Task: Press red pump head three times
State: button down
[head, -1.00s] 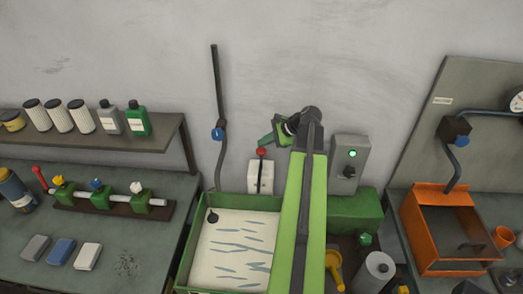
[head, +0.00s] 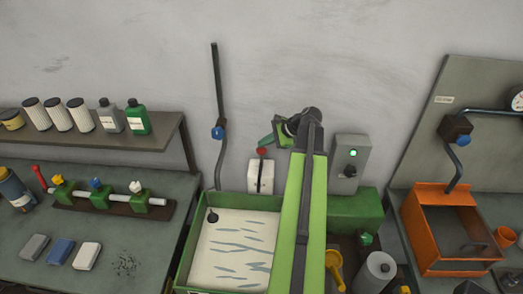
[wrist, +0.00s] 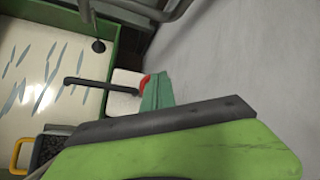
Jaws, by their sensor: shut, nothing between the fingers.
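The red pump head (head: 262,151) sits on top of a white pump body (head: 261,176) behind the green tray, against the wall. My gripper (head: 265,141) is shut and empty, with its green tip right at the top of the pump head. In the wrist view the red pump head (wrist: 146,80) is partly hidden behind the green fingertip (wrist: 157,93), and the two look in contact. A dark spout (wrist: 95,83) reaches from the white body toward the tray.
A green tray (head: 189,250) with a pale, streaked surface lies in front. A grey switch box (head: 348,165) with a lit green lamp stands close right of my arm. A dark hose pipe (head: 218,100) rises at the left. An orange bin (head: 415,225) is farther right.

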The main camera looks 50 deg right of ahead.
jog(key=shift+f+b, duration=1.25)
dwell(0.9)
jog(key=shift+r, duration=0.15)
jog(key=shift+r+p, duration=1.5)
jog(key=shift+p, duration=0.15)
notch_tip(320, 180, up, 5)
jog(key=p, duration=0.5)
dwell(1.7)
notch_tip(320, 180, up, 4)
jog(key=p, duration=0.3)
jog(key=shift+f+p, duration=0.1)
jog(key=shift+p, duration=0.3)
jog(key=shift+f, duration=0.1)
